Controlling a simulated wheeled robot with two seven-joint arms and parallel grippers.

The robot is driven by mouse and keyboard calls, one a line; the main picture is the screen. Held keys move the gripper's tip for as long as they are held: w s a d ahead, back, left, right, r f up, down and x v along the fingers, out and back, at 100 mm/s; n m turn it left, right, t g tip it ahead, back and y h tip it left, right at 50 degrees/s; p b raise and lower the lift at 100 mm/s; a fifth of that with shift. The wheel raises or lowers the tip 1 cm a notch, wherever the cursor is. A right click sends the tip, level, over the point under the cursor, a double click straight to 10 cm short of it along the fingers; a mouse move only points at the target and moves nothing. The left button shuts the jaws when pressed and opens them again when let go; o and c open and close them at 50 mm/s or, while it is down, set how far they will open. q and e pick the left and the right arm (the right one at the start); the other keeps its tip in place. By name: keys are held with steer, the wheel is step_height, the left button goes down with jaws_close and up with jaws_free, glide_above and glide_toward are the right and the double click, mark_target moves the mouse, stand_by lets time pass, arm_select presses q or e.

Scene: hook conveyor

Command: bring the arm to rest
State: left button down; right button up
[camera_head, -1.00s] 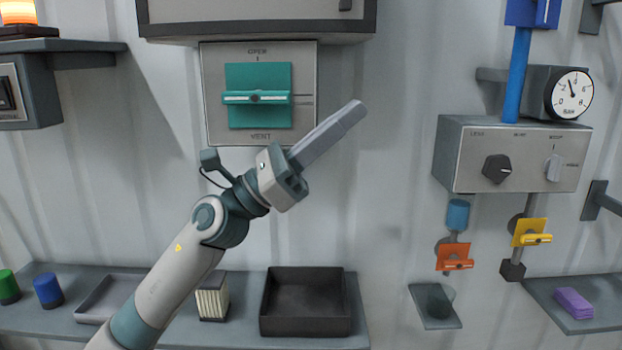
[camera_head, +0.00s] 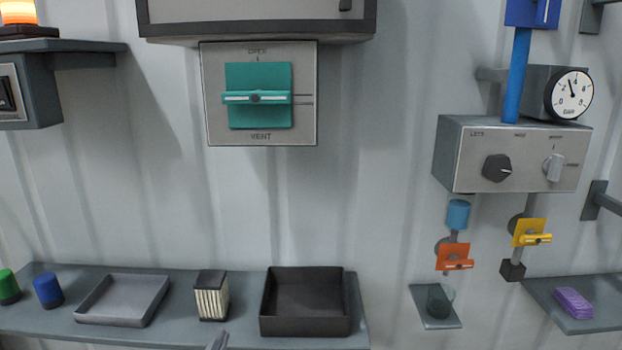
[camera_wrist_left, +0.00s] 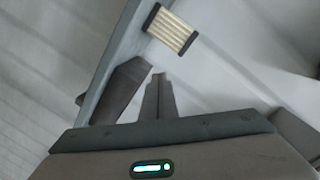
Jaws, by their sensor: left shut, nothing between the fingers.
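My left gripper (camera_head: 217,341) shows only as a fingertip at the bottom edge of the head view, in front of the shelf's front edge. In the left wrist view its fingers (camera_wrist_left: 158,97) are together with nothing between them. The rest of the left arm is out of the head view. My right gripper is in neither view.
The shelf (camera_head: 200,335) carries a grey tray (camera_head: 122,300), a black-ended block (camera_head: 212,297), a black bin (camera_head: 305,305), a blue cup (camera_head: 48,290) and a green one (camera_head: 8,286). Above hangs a teal vent handle (camera_head: 258,80). A control box (camera_head: 525,155) is at right. Wall between is clear.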

arm_select(q)
steer(key=s+a+f+n+g, duration=0.3)
steer(key=s+f+n+g, duration=0.3)
steer(key=s+f, duration=0.95)
steer(key=s+f+n+g, duration=0.1)
steer(key=s+f+g, duration=0.35)
steer(key=s, duration=0.55)
steer(key=s+f+n+g, duration=0.1)
steer(key=s+f+g, duration=0.3)
steer(key=s, duration=0.5)
step_height(320, 180, down, 28)
steer(key=b, duration=0.1)
steer(key=s+a+f+b, duration=0.1)
steer(key=s+a+f, duration=0.1)
steer(key=s+f, duration=0.7)
steer(key=s+a+f, duration=0.2)
steer(key=s+f, duration=0.8)
steer(key=f, duration=0.2)
steer(key=shift+s+m+g+b, duration=0.2)
steer(key=shift+m+g+b, duration=0.15)
steer(key=shift+g, duration=0.1)
steer(key=c, duration=2.4)
jaws_free()
steer(key=shift+d, duration=0.1)
steer(key=shift+c, duration=0.2)
